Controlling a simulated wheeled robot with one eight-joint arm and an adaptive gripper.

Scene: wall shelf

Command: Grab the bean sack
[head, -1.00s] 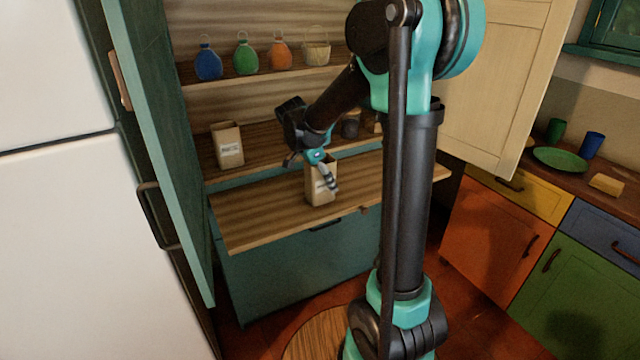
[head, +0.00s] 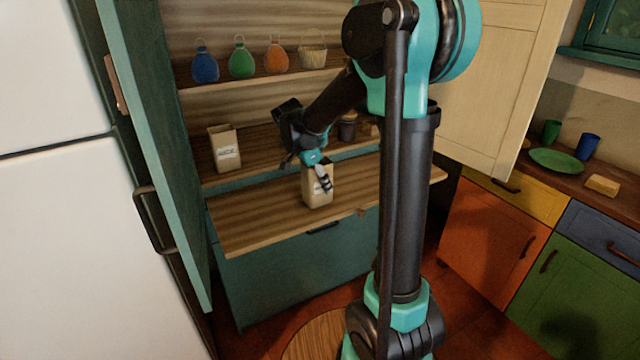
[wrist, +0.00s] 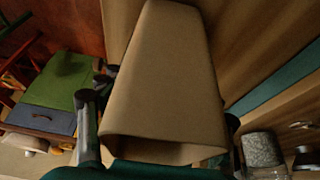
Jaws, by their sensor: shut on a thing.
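A tan paper sack (head: 314,196) stands upright on the pull-out wooden board, its folded-open top up. Its base appears to rest on the board. My gripper (head: 322,179) is shut on it from above, with a dark finger across its front, covering part of the printed label, which I cannot read. In the wrist view the sack (wrist: 165,75) fills the middle, between the two fingers of my gripper (wrist: 160,128). A second tan sack (head: 224,150) with a printed label stands on the shelf behind, to the left.
The pull-out board (head: 260,220) is bare left of the held sack. A dark jar (head: 348,130) stands on the shelf behind my gripper. An open teal door (head: 150,150) bounds the left.

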